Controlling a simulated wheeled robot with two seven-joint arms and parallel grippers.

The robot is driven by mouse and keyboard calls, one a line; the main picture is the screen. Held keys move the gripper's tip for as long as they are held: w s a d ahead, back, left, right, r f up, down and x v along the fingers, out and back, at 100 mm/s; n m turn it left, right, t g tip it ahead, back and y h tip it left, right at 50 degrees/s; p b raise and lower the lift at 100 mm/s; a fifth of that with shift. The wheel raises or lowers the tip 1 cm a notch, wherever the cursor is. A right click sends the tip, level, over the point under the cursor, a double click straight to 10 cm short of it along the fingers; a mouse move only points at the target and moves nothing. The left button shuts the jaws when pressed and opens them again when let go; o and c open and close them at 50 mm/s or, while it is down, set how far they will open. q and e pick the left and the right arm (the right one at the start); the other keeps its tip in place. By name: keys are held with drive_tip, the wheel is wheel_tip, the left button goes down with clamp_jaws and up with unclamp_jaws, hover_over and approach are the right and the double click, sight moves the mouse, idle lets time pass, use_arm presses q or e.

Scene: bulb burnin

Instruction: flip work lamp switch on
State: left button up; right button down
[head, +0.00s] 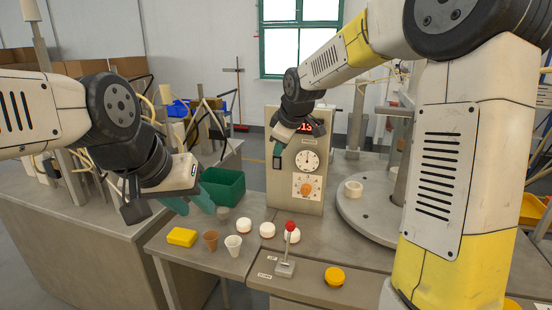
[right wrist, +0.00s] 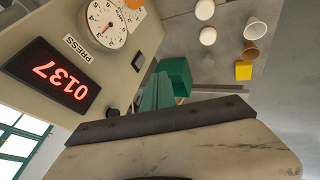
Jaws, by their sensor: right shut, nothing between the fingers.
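A lever switch with a red knob (head: 290,226) stands on a small grey base (head: 284,268) on the front table, its stem nearly upright. Two small labels lie beside the base; I cannot read them. My right gripper (head: 279,165) is shut and empty, in front of the left side of the grey instrument panel (head: 312,155), well above and behind the lever. Its green fingers show in the right wrist view (right wrist: 158,92). My left gripper (head: 195,203) points down to the right, near the green bin, with its green fingers apart and nothing seen between them.
The panel carries a red digit display (right wrist: 52,77), a dial (right wrist: 107,24) and an orange knob (head: 307,188). A green bin (head: 223,187), a yellow block (head: 182,237), two cups, several white round pieces and a yellow disc (head: 334,276) are around the lever. A round grey turntable (head: 372,215) is right.

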sight(277, 164)
drive_tip(key=shift+f, duration=0.1)
drive_tip(key=w+f, duration=0.8)
drive_tip(key=w, duration=0.1)
drive_tip(key=shift+a+f, duration=0.35)
drive_tip(key=shift+a, duration=0.05)
